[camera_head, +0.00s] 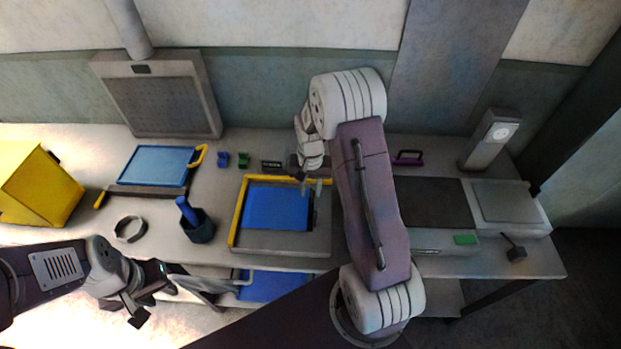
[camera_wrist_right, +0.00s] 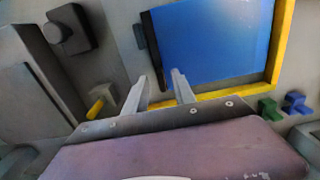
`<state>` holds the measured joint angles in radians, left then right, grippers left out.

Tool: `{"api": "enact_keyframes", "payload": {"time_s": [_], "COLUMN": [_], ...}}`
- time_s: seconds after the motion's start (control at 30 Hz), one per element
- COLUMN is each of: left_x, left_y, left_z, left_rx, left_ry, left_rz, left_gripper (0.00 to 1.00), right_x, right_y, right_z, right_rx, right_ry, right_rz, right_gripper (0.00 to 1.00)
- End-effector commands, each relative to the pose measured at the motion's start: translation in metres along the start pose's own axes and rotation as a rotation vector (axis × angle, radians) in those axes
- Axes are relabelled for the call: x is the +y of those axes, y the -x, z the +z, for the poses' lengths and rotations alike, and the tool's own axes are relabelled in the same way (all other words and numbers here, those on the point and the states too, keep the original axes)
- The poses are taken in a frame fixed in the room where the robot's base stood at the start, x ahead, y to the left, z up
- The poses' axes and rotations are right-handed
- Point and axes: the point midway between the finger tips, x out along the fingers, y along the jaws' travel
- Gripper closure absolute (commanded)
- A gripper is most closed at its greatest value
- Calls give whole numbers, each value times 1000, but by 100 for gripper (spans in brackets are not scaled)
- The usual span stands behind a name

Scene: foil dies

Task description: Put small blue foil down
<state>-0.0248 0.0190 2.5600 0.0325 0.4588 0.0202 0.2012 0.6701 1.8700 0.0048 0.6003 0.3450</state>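A blue foil sheet (camera_head: 275,207) lies flat in a grey tray with a yellow L-shaped edge (camera_head: 237,226) on the table. It also shows in the right wrist view (camera_wrist_right: 210,40), with a dark bar along one side. My right gripper (camera_head: 312,188) is over the tray's far right corner. Its fingers (camera_wrist_right: 160,90) are apart with nothing between them, beside the foil's edge. A lighter blue sheet (camera_head: 157,165) lies on a board to the left. Another blue sheet (camera_head: 270,286) is on the lower level. My left gripper (camera_head: 138,308) is low at the left; its finger gap is unclear.
A dark cup with a blue tool (camera_head: 198,228), a grey ring (camera_head: 130,229) and a yellow box (camera_head: 38,185) stand at the left. Small blue and green blocks (camera_head: 233,160) sit behind the tray. A grey machine with a dark plate (camera_head: 432,205) is at the right.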

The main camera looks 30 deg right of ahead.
Motion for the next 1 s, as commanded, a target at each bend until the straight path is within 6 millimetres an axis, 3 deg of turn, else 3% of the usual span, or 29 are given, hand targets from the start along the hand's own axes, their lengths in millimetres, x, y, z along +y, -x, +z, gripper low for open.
{"api": "enact_keyframes", "payload": {"time_s": [0.1, 0.3, 0.57, 0.67, 0.8, 0.9, 1.0], "left_x": [0, 0, 0, 0, 0, 0, 0], "left_y": [-4, -6, -6, -6, -6, -6, -6], "left_z": [0, 1, 1, 1, 1, 1, 1], "left_rx": [0, 0, 0, 0, 0, 0, 0], "left_ry": [0, 0, 0, 0, 0, 0, 0], "left_rz": [0, 0, 0, 0, 0, 0, 0], "left_gripper": [64, 64, 64, 64, 64, 64, 64], "right_x": [0, 0, 0, -6, -10, -4, 1], "right_y": [31, 69, 81, 82, 80, 76, 72], "right_z": [-2, -1, 2, 30, 100, 138, 159], "right_rx": [7, 3, 0, 14, 55, 82, 94], "right_ry": [0, 0, 7, 97, 322, 449, 515], "right_rz": [-2, -1, 0, -9, -29, -39, -43], "right_gripper": [69, 69, 69, 69, 69, 69, 69]}}
